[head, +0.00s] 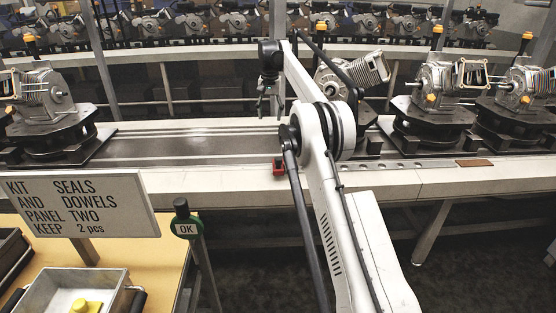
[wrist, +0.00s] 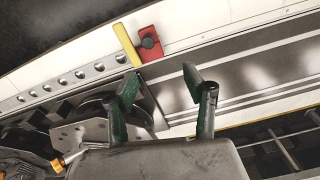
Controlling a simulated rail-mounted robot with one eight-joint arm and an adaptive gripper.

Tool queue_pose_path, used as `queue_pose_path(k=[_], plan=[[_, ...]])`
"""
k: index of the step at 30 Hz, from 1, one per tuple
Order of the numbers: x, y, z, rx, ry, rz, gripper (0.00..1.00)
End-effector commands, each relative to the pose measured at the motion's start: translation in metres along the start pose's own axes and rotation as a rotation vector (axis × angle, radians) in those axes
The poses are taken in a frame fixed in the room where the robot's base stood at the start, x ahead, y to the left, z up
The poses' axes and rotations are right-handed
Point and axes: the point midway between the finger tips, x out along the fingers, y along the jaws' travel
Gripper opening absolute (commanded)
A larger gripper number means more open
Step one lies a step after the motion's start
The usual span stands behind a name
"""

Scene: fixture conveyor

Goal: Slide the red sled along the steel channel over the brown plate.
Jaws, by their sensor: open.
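The red sled (head: 279,167) sits on the pale front ledge of the conveyor, left of a row of holes. In the wrist view the red sled (wrist: 150,44) has a black round knob, and a yellow bar (wrist: 127,45) lies along its side. The steel channel (head: 400,165) appears to be the holed strip; its holes also show in the wrist view (wrist: 80,75). The brown plate (head: 474,163) lies flat at the strip's right end, outside the wrist view. My gripper (head: 269,105) is open and empty above the conveyor; its fingers (wrist: 160,85) are apart from the sled.
Motor units on dark round bases stand along the conveyor, one (head: 345,80) behind my arm and others (head: 435,105) to the right. The belt (head: 180,145) left of my arm is clear. A sign (head: 80,205), an OK post (head: 186,225) and a tray (head: 65,290) stand front left.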

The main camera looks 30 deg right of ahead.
Motion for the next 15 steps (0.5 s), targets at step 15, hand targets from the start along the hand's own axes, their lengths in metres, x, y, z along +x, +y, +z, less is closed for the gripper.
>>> queue_pose_path(k=[15], plan=[[0.086,0.031,-0.021,0.086,-0.074,0.029,0.47]])
